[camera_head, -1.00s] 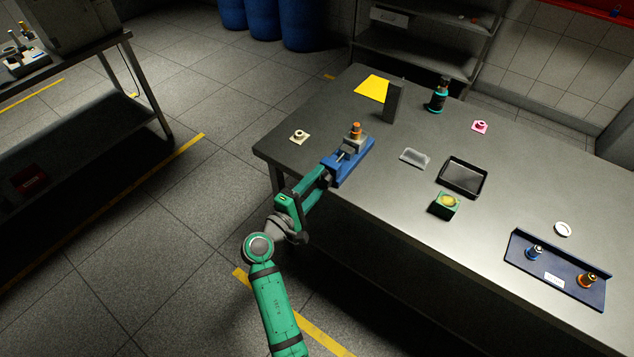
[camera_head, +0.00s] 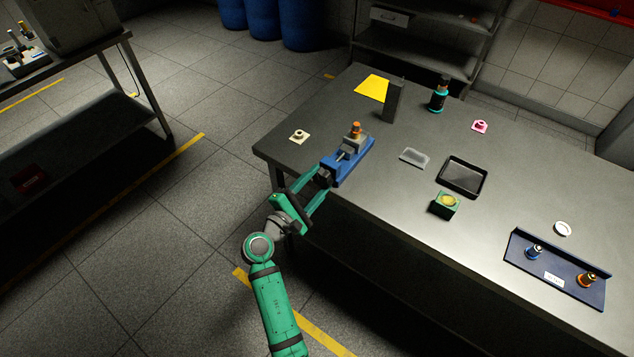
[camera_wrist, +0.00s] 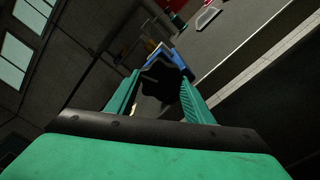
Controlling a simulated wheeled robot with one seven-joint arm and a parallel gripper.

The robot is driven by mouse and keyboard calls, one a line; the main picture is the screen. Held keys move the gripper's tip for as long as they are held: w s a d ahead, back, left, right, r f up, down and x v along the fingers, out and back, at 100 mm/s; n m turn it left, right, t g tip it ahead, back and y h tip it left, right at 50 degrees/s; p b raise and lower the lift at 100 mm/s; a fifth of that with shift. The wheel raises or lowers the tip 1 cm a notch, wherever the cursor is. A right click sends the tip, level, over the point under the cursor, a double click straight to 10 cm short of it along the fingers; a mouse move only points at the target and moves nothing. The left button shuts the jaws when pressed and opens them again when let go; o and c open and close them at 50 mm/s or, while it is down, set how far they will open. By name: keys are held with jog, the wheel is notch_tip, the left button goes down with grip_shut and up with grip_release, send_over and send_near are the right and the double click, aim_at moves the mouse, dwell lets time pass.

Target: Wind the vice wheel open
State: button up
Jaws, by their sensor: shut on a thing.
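The blue vice (camera_head: 351,163) sits near the left front edge of the grey table, with a small part with an orange top (camera_head: 355,130) at its jaws. Its dark wheel (camera_head: 324,176) faces my arm. My gripper (camera_head: 315,183) is at the wheel, its two green fingers one on each side, shut on it. In the wrist view the dark lobed wheel (camera_wrist: 162,82) shows between the fingertips of my gripper (camera_wrist: 160,88), with the blue vice (camera_wrist: 172,52) behind it. The vice's screw is mostly hidden there.
A beige flanged part (camera_head: 299,137) lies left of the vice. A grey upright block (camera_head: 394,102) stands behind it. A clear tray (camera_head: 415,158), a black tray (camera_head: 463,177) and a green box (camera_head: 445,206) lie to the right. The table's front edge runs below my gripper.

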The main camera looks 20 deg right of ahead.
jog(key=shift+a+f, duration=0.1)
jog(key=shift+f, duration=0.1)
jog(key=o, duration=1)
jog(key=shift+o, duration=0.2)
jog(key=shift+r, duration=0.1)
jog(key=v, duration=1)
jog(key=shift+s+a, duration=0.3)
